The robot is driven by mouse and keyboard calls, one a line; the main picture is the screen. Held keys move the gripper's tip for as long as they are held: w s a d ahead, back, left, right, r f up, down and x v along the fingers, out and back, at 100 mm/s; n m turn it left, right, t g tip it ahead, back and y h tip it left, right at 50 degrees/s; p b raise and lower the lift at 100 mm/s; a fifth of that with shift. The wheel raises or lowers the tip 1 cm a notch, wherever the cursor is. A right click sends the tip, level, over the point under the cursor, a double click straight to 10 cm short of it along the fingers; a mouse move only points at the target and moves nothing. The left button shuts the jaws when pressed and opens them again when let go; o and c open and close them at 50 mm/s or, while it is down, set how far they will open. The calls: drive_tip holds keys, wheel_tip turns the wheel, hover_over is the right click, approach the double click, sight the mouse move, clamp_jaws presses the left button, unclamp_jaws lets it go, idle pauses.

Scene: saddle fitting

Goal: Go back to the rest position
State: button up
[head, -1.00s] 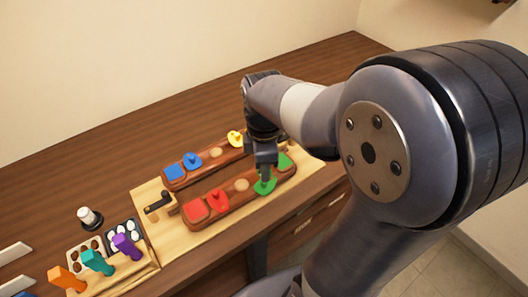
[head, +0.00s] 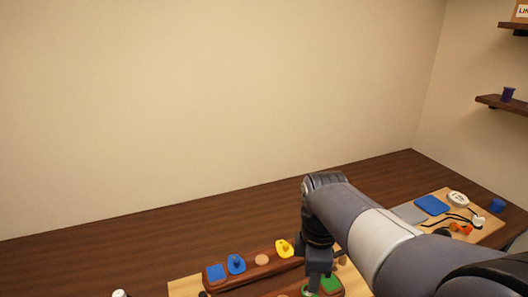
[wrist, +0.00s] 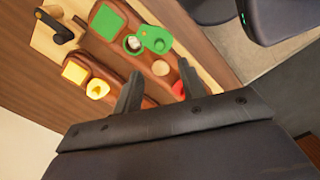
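My gripper (head: 317,284) hangs over the right end of the front wooden rail in the head view. In the wrist view its two fingers (wrist: 160,68) are spread apart with nothing between them. A green saddle (wrist: 155,39) with a knob lies beyond the fingertips, apart from them, next to a green square (wrist: 108,22). In the head view the green saddle is mostly hidden behind my gripper. Part of a red piece (wrist: 178,89) shows by one finger.
The back rail carries a blue square (head: 216,273), a blue saddle (head: 237,265) and a yellow saddle (head: 284,248). A board (head: 481,236) with a blue pad, cables and small parts lies at the right. Shelves (head: 502,104) hang at the right wall. The table's back is clear.

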wheel_tip(320, 180, down, 11)
drive_tip(key=shift+r, duration=0.2)
idle(0.3)
idle(0.3)
